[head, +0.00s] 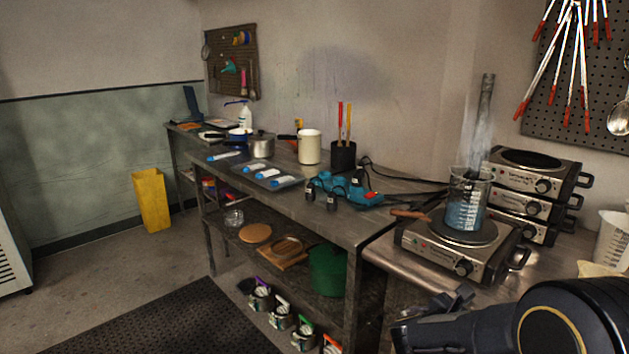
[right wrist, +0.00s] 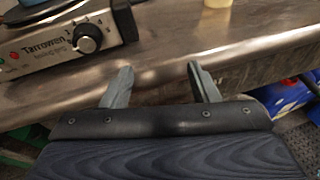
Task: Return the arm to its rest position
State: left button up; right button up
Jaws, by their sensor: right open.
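My right arm comes in at the lower right of the head view. Its gripper (head: 447,302) is beside the front edge of the steel counter, below and left of the front hot plate (head: 465,247). In the right wrist view the two fingers of the right gripper (right wrist: 160,88) stand apart with nothing between them. The counter edge lies just beyond the fingertips, and part of the hot plate (right wrist: 60,42) with its black knob shows at upper left. My left gripper is not in view.
A glass beaker (head: 466,200) with blue liquid stands on the front hot plate. Stacked hot plates (head: 530,192) are behind it. A white jug (head: 612,240) stands at right. A long steel table (head: 345,220) with pots and tools runs left. Open floor lies at lower left.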

jog(key=s+m+g+y+p, duration=0.45)
jog(key=s+m+y, duration=0.25)
jog(key=s+m, duration=0.7)
jog(key=s+a+r+m+t+y+p, duration=0.1)
jog(key=s+a+r+m+y+p, duration=0.1)
jog(key=s+a+r+m+y, duration=0.2)
jog(key=s+a+r+m+t+y+p, duration=0.1)
jog(key=s+a+r+m+y, duration=0.3)
jog(key=a, duration=0.7)
jog(key=s+m+t+y, duration=0.1)
jog(key=s+m+y, duration=0.1)
jog(key=s, duration=0.2)
jog(key=shift+s+a+m+p, duration=0.15)
jog(key=shift+s+m+p, duration=0.05)
jog(key=shift+m+p, duration=0.2)
